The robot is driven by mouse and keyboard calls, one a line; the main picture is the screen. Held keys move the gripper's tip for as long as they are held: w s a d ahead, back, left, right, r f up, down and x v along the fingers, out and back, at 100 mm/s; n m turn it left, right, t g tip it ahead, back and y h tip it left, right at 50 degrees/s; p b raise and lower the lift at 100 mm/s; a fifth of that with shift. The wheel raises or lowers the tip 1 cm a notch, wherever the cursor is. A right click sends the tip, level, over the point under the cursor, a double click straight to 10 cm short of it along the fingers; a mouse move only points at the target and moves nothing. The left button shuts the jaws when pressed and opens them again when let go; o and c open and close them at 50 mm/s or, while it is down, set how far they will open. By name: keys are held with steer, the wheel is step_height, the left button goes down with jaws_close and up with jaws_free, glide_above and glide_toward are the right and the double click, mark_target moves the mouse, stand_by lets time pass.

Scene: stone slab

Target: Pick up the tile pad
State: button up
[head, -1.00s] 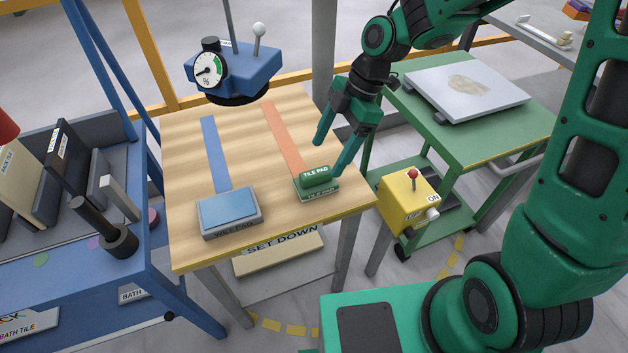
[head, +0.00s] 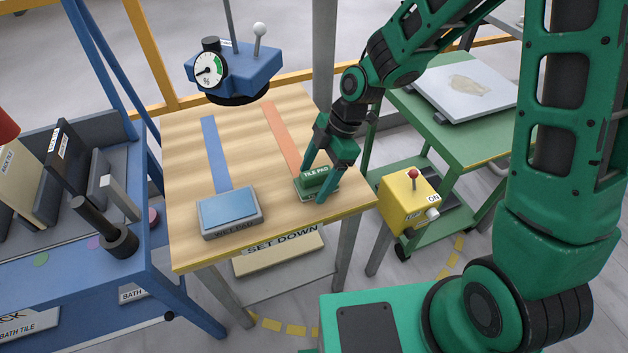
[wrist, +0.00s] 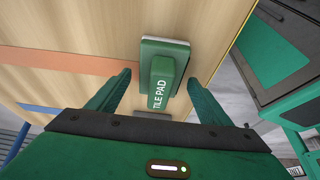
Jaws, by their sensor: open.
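The tile pad (head: 316,177) is a dark green block with a white "TILE PAD" label. In the wrist view the tile pad (wrist: 161,81) lies between my two fingers. My gripper (head: 312,184) is open around the pad's handle, its fingertips low on either side. A gap shows between each finger and the handle in the wrist view, where my gripper (wrist: 163,85) is also seen. The near finger covers part of the pad in the head view.
A wet pad (head: 229,211) sits left on the table (head: 185,150). A blue gauge unit (head: 235,72) hangs above the table's back. A yellow switch box (head: 408,203) stands right of the table. A green cart (head: 440,135) bears a grey slab.

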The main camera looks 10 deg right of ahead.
mark_target(315, 172)
steer(key=c, duration=1.2)
steer(key=shift+r, duration=0.1)
step_height(315, 172, up, 10)
steer(key=shift+f, duration=0.1)
steer(key=shift+o, duration=1.1)
steer(key=shift+c, duration=0.2)
